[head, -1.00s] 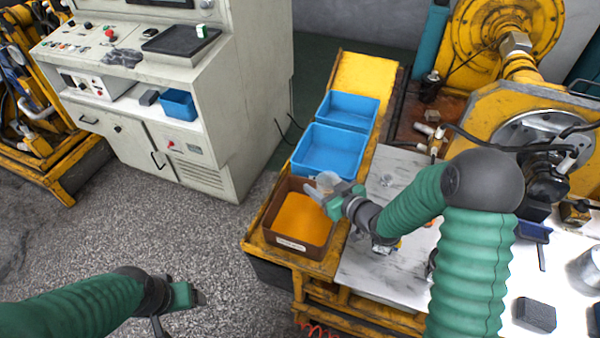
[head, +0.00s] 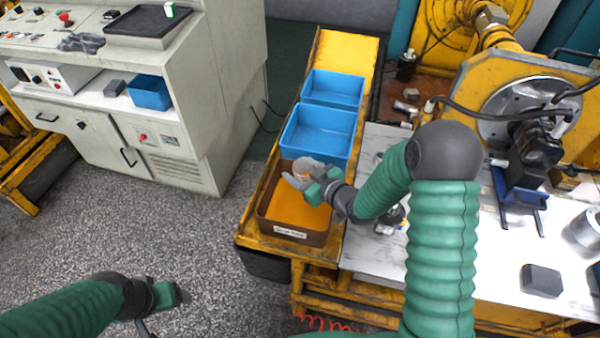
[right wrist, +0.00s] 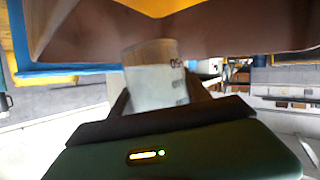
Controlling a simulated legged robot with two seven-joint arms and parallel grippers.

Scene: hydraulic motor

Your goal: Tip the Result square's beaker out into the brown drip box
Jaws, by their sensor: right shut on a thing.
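The clear beaker (head: 306,166) is between the fingers of my right gripper (head: 301,181), above the far right part of the brown drip box (head: 318,238). The box has an orange inside and a white label on its near wall. In the right wrist view the beaker (right wrist: 156,75) shows dark graduation marks, with the box's brown wall (right wrist: 215,40) close beyond it. My right gripper is shut on the beaker. I cannot tell its exact tilt or whether liquid is in it. My left gripper (head: 181,294) is low at left, away from the box; its jaw opening is unclear.
Two blue bins (head: 320,131) stand behind the drip box on the yellow frame (head: 345,55). A light worktop (head: 400,255) with a dark block (head: 541,281) lies to the right. A control cabinet (head: 215,100) stands at left. The floor between is clear.

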